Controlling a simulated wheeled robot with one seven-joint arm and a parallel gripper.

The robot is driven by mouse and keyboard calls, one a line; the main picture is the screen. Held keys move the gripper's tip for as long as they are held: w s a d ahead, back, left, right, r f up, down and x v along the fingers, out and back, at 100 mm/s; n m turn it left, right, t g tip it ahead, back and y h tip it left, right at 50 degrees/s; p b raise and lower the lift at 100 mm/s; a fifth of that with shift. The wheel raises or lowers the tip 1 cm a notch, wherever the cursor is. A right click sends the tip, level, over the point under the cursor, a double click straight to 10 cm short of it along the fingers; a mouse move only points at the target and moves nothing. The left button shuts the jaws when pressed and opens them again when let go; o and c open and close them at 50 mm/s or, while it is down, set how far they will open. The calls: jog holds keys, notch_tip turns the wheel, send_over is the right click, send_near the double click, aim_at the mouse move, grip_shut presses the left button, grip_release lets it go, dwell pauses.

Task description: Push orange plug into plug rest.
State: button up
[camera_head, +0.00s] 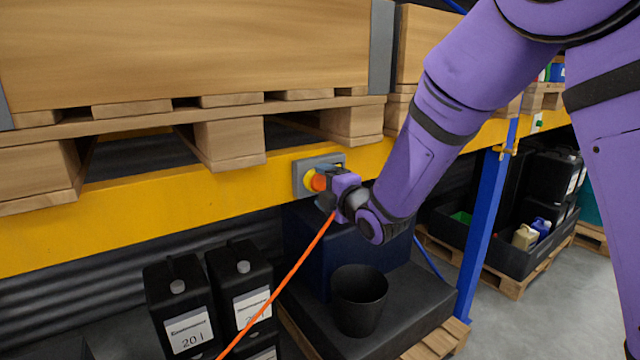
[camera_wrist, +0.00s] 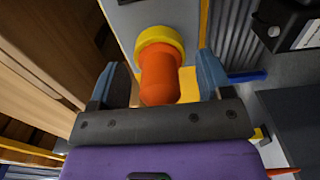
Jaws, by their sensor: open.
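The orange plug (camera_wrist: 160,78) sits with its front end at the yellow ring of the plug rest (camera_wrist: 152,37) and its rounded back end toward me. How deep it sits is hard to tell. In the head view the plug (camera_head: 319,183) shows as a small orange patch beside the grey plate of the plug rest (camera_head: 303,165), on the yellow beam. My gripper (camera_wrist: 162,62) is open, with one finger on each side of the plug and visible gaps to it. The head view shows my gripper (camera_head: 332,186) right in front of the rest, its fingers partly hidden.
An orange cable (camera_head: 285,278) slants from near my gripper to the lower left. The yellow beam (camera_head: 230,195) runs below wooden pallets (camera_head: 230,142). A black bucket (camera_head: 358,298) and black canisters (camera_head: 180,305) stand below. A blue post (camera_head: 482,225) rises at right.

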jog(key=c, duration=1.2)
jog(key=shift+v, duration=2.95)
jog(key=shift+s, duration=0.1)
